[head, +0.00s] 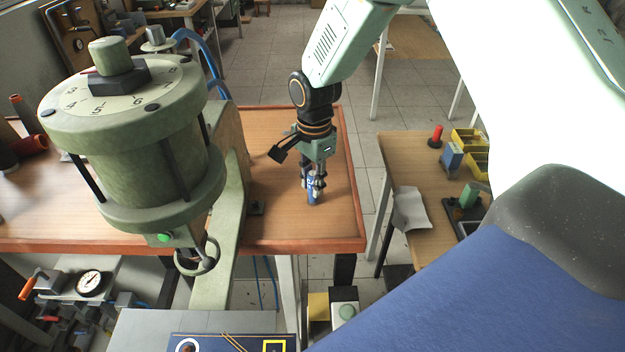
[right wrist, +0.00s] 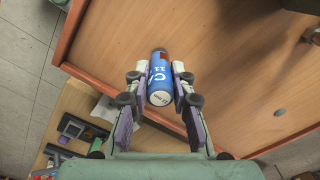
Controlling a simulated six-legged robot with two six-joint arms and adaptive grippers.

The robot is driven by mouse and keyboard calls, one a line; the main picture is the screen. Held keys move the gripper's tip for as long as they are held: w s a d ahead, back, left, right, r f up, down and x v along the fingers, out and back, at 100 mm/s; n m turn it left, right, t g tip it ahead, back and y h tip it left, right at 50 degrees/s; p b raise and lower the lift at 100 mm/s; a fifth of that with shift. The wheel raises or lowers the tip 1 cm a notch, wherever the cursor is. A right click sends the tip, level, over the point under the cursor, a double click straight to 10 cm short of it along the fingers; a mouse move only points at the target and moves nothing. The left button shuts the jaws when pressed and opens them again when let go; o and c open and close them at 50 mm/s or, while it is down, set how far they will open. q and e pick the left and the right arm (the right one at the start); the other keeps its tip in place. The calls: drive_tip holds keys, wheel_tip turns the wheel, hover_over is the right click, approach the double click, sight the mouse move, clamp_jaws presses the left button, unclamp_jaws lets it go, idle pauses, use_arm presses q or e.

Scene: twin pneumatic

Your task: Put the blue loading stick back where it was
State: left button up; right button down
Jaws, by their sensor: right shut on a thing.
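The blue loading stick (right wrist: 160,80) is a short blue cylinder with white lettering and a pale end face. My right gripper (right wrist: 159,90) is shut on it, with one finger on each side. In the head view the stick (head: 312,190) points down from my right gripper (head: 314,178), close over the wooden table (head: 340,226) near its right side. I cannot tell whether its lower end touches the table top. My left gripper is not in view.
A large green press (head: 150,150) with a numbered dial stands on the table to the left. The table has a raised reddish rim. A second table (head: 420,170) at the right holds yellow bins (head: 470,140), a red-topped peg and paper. A pressure gauge (head: 90,283) shows lower left.

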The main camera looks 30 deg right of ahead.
drive_tip(key=shift+s, duration=0.2)
drive_tip(key=shift+f, duration=0.1)
drive_tip(key=c, duration=1.4)
unclamp_jaws()
drive_tip(key=shift+w+a, duration=0.15)
drive_tip(key=shift+o, duration=1.3)
drive_tip(key=shift+f, duration=0.1)
drive_tip(key=r, duration=1.1)
drive_tip(key=shift+d+r, duration=0.15)
drive_tip(key=shift+d, duration=0.05)
drive_tip(key=shift+r, duration=0.6)
